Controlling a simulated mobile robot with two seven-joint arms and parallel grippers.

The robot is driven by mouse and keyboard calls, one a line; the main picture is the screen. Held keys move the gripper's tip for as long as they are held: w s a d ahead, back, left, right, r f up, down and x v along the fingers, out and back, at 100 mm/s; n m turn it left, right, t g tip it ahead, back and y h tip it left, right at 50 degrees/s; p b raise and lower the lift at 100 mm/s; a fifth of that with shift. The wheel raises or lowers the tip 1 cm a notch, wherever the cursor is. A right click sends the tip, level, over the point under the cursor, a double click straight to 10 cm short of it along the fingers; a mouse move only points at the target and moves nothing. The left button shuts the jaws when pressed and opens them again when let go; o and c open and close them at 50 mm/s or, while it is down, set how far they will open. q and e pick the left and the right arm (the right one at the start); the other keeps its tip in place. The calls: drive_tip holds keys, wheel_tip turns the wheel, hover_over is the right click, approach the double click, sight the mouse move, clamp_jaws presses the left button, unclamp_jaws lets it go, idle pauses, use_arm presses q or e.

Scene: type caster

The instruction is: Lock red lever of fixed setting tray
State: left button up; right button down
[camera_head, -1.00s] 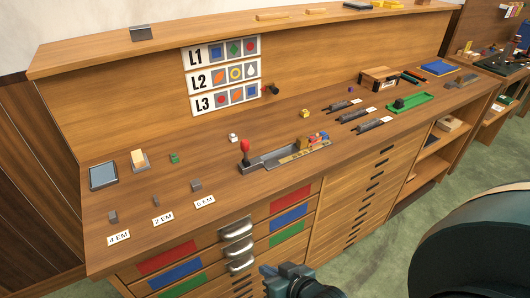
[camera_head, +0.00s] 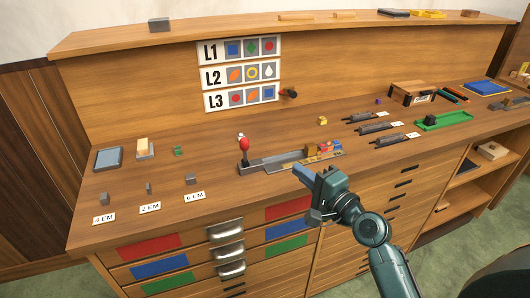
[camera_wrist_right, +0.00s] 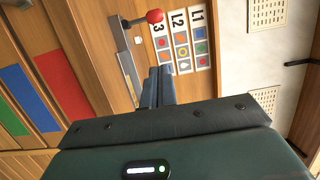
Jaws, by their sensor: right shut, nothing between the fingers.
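The setting tray (camera_head: 276,163) is a long grey tray on the bench top, with yellow, red and blue pieces at its right end. Its red lever (camera_head: 244,147) stands upright at the tray's left end, and its red knob also shows in the right wrist view (camera_wrist_right: 154,16). My right gripper (camera_head: 299,170) is shut and empty, in front of the tray and to the right of the lever, apart from the lever. Its fingers also show in the right wrist view (camera_wrist_right: 160,75). My left gripper is not in view.
Picture cards L1, L2 and L3 (camera_head: 240,98) hang on the back panel. A dark knob (camera_head: 289,94) sticks out beside them. Small blocks (camera_head: 191,179) and labels stand at the front left. Dark slim holders (camera_head: 375,128) and a green tray (camera_head: 443,120) lie to the right.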

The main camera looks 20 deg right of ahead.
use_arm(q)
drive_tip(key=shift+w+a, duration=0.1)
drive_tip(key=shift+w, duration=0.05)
use_arm(e)
drive_tip(key=shift+a, duration=0.1)
drive_tip(key=p, duration=0.1)
approach(245, 151)
drive_tip(key=w+d, duration=0.2)
drive_tip(key=w+d+r, duration=0.1)
drive_tip(key=w+d, duration=0.1)
drive_tip(key=shift+w+r, duration=0.25)
drive_tip(key=w+a, duration=0.1)
drive_tip(key=w+a+p, duration=0.1)
drive_tip(key=a, duration=0.1)
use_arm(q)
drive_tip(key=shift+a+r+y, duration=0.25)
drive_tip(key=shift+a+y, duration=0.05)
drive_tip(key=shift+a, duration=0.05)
use_arm(e)
drive_tip(key=shift+w+a+f, duration=0.1)
drive_tip(key=shift+w+a, duration=0.15)
drive_tip(key=shift+a, duration=0.15)
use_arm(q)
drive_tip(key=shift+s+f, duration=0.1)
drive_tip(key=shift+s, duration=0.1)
use_arm(e)
drive_tip(key=shift+w, duration=0.1)
